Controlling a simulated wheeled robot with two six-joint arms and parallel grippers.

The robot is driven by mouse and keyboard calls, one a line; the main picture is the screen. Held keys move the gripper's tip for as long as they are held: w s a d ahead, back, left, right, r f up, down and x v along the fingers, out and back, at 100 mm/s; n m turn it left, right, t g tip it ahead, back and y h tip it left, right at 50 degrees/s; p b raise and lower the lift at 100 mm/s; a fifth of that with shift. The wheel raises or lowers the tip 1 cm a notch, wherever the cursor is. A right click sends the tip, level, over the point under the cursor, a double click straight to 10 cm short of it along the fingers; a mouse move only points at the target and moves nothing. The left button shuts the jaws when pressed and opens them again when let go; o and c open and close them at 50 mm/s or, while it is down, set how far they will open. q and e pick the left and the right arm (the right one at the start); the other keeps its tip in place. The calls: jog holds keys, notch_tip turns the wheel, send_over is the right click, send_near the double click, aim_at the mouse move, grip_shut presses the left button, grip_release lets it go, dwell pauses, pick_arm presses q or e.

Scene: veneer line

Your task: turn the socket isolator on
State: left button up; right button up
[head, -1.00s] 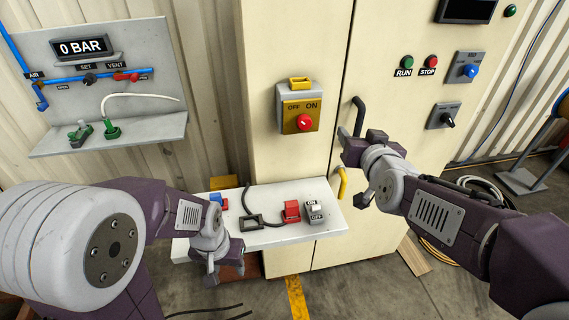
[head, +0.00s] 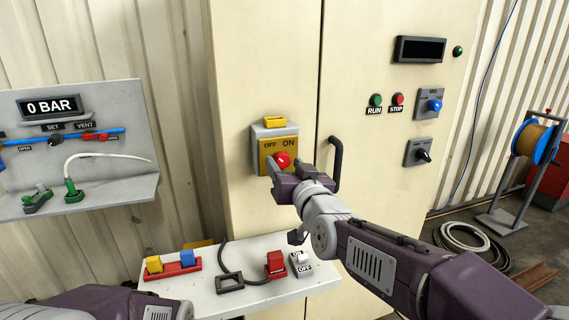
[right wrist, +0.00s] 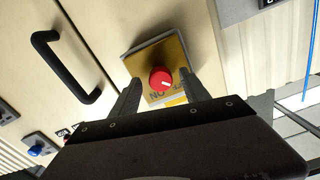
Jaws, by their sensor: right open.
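A yellow-faced isolator box (head: 264,147) with OFF and ON labels and a red knob (head: 282,159) is mounted on the cream cabinet. In the right wrist view, the red knob (right wrist: 161,79) shows a small white mark. My right gripper (head: 288,168) is open at the box, its fingers on either side of the knob; I cannot tell whether they touch it. A small grey ON/OFF switch (head: 301,264) stands on the bench beside a red socket (head: 275,263). My left gripper is out of view; only part of that arm shows at bottom left.
A black door handle (head: 336,165) is just right of my right gripper. The white bench (head: 225,301) below holds a red tray with yellow and blue blocks. RUN and STOP buttons, a blue knob and a black selector (head: 420,153) are further right on the cabinet.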

jog(key=shift+w+a, duration=0.15)
jog(key=shift+w, duration=0.25)
grip_shut()
